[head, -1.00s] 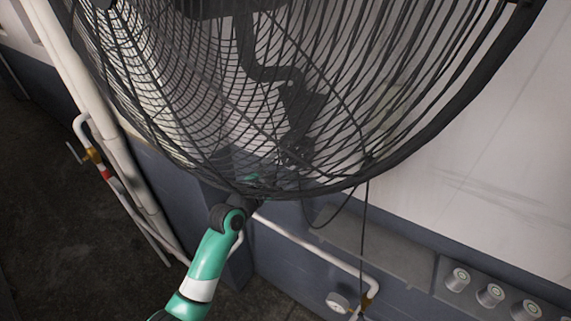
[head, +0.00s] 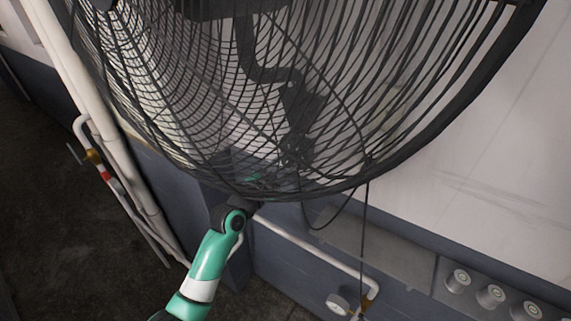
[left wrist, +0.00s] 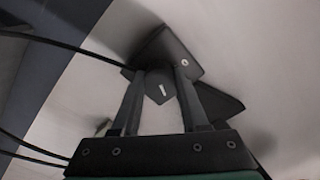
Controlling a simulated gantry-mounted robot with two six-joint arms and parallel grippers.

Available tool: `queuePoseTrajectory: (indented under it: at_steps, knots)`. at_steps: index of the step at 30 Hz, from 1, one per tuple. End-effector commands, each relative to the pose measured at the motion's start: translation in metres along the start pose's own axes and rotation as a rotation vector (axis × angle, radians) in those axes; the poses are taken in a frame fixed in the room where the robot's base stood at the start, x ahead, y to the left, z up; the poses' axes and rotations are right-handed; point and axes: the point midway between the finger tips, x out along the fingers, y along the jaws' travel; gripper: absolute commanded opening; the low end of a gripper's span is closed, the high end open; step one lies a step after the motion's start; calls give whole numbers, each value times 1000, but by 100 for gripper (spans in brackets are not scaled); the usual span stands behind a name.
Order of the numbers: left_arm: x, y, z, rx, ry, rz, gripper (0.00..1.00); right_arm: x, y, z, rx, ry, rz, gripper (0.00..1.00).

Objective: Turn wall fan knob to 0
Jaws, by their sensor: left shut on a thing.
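The wall fan (head: 300,110) fills the top of the head view, with a large round dark wire cage. Its knob (left wrist: 159,88) shows in the left wrist view as a small dark piece with a white pointer line, under a dark box-shaped housing (left wrist: 168,52). My left gripper (left wrist: 160,76) has one finger on each side of the knob and is shut on it. The white line is close to upright in that view, tilted slightly. In the head view my left arm reaches up behind the cage's lower edge, and the wires partly hide the gripper. My right gripper is not in view.
White pipes (head: 110,130) run down the wall at the left. A thinner pipe (head: 315,250) and a hanging black cable (head: 364,230) are below the fan. Several round metal fittings (head: 490,294) sit at the lower right. Dark cables cross the left wrist view's left side.

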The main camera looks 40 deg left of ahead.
Motion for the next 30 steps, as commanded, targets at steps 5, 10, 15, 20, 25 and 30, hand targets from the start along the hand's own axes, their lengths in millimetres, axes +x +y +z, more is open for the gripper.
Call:
queuePoseTrajectory:
  at_steps: [5,10,15,20,25,30]
  knots:
    - [0,0,0,-52,0,0,0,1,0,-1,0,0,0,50]
    - [0,0,0,-152,0,0,0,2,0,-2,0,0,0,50]
    - [0,0,0,-294,-1,1,0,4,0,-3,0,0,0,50]
    - [0,0,-1,-447,-1,1,0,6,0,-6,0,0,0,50]
    - [0,-1,-1,-608,0,0,0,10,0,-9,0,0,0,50]
    - [0,-1,-1,-770,-1,0,0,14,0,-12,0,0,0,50]
